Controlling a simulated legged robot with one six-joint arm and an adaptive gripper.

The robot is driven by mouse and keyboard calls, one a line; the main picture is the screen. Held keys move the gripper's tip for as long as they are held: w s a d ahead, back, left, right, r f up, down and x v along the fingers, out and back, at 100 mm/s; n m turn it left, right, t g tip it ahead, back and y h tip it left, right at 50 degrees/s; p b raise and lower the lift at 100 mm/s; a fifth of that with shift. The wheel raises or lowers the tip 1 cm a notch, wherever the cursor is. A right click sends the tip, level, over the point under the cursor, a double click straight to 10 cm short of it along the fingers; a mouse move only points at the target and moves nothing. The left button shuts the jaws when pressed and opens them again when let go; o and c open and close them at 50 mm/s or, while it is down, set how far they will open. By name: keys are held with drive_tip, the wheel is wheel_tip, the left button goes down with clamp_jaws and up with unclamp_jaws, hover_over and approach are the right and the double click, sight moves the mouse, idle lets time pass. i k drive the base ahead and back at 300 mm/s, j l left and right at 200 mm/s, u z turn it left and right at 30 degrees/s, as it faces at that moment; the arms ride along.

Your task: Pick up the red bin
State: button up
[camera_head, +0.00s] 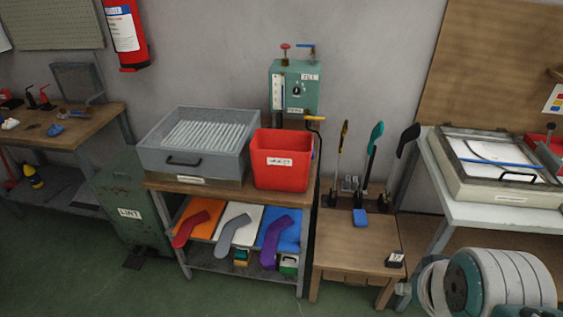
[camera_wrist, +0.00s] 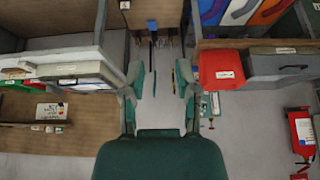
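The red bin (camera_head: 281,172) stands upright on the wooden top of a small bench (camera_head: 215,190) in the head view. It has a white label on its front, and its open top looks empty as far as I can see. In the wrist view, which is upside down, the red bin (camera_wrist: 221,70) shows to the right of my gripper. My gripper (camera_wrist: 162,80) is open, its two green fingers spread with nothing between them. It is apart from the bin. In the head view my gripper's fingers do not show.
A grey tray (camera_head: 168,158) with white ribs sits left of the bin, close beside it. A low wooden table (camera_head: 345,245) with upright tools stands right. A light press (camera_head: 505,175) is farther right.

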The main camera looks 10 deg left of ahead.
sight(280, 160)
drive_tip(key=i+j, duration=0.25)
drive_tip(key=i, duration=0.2)
drive_tip(key=i+j, duration=0.25)
drive_tip(key=i, duration=0.2)
drive_tip(key=i+j, duration=0.25)
drive_tip(key=i, duration=0.15)
drive_tip(key=u, duration=0.05)
